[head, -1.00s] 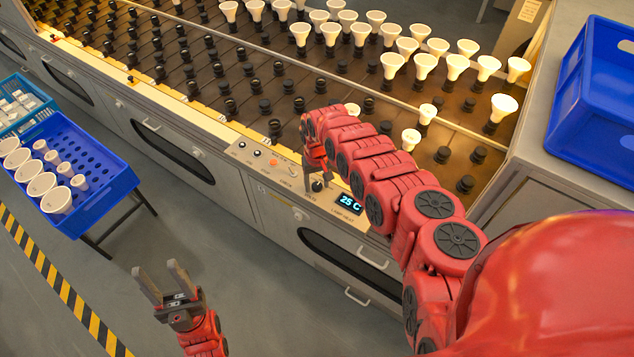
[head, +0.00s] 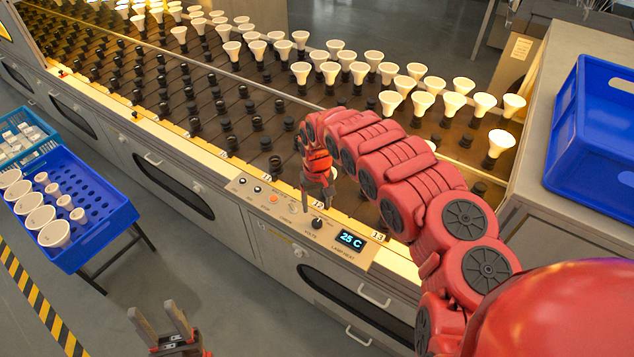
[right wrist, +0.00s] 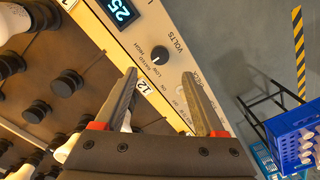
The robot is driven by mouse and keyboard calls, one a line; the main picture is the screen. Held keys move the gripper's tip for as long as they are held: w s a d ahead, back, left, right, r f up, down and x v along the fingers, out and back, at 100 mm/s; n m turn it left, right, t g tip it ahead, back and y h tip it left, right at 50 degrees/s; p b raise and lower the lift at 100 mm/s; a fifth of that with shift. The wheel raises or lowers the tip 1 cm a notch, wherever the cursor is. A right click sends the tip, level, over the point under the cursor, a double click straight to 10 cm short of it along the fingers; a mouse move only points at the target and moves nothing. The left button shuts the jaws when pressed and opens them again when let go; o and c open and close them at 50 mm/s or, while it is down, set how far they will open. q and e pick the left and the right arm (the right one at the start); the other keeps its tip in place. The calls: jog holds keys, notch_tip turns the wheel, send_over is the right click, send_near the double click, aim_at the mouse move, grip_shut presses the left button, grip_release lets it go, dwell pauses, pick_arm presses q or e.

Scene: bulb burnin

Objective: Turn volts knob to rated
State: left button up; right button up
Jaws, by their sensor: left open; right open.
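The black volts knob (head: 317,223) sits on the control panel (head: 280,205), left of the lit 25 C display. In the right wrist view the knob (right wrist: 160,56) stands beside the words LOW, RATED and HIGH; its small pale mark appears to face the LOW end. My right gripper (head: 316,207) is open and empty, just behind the knob in the head view. In the right wrist view its fingertips (right wrist: 160,76) are spread, with the knob beyond them and apart. My left gripper (head: 155,318) is open and empty, low over the floor.
Other small knobs and an orange button (head: 273,199) share the panel. Behind it is a rack (head: 240,110) of black sockets, several holding white bulbs. A blue crate (head: 570,190) stands at right; a blue tray (head: 110,225) of bulbs stands at left.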

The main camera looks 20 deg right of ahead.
notch_tip(320, 180, up, 9)
jog(key=p, duration=0.1)
jog(key=shift+f, duration=0.1)
dwell(0.5)
